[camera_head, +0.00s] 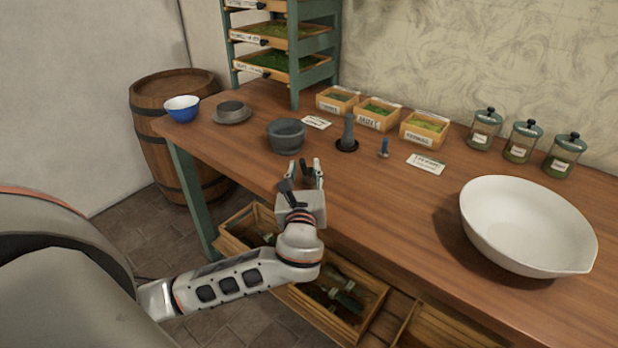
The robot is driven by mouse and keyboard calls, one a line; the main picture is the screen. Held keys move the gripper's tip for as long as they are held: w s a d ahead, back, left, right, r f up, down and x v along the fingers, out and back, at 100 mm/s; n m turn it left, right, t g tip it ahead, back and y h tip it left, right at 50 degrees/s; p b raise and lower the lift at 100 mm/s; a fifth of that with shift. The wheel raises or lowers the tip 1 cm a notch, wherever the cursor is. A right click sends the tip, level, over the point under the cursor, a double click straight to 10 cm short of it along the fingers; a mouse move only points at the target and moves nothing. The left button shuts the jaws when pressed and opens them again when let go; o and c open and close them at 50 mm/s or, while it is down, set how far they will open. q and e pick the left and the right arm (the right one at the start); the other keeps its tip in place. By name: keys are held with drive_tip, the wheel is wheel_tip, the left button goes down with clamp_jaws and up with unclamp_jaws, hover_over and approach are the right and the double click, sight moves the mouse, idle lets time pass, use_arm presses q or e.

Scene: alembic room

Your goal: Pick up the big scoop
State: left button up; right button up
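No thing that I can clearly tell as the big scoop shows. Several tools lie in the open drawers under the table's front edge; a green-handled tool (346,301) lies in the middle drawer (372,312), and dark items lie in the left drawer (228,240). They are partly hidden by my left arm and too small to identify. My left gripper (304,172) is above the table's front edge, in front of the grey mortar, with its fingers apart and nothing seen between them. My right gripper is out of view.
On the wooden table (390,215) stand a mortar (286,136), a pestle (348,133), a blue bowl (182,110), a large white bowl (525,225), herb boxes (376,115) and lidded jars (521,142). A barrel (150,120) stands left. The table's front middle is clear.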

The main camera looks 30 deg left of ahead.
use_arm(q)
clamp_jaws()
drive_tip(key=shift+r, duration=0.1)
wheel_tip(320, 180, up, 20)
drive_tip(key=p, duration=0.5)
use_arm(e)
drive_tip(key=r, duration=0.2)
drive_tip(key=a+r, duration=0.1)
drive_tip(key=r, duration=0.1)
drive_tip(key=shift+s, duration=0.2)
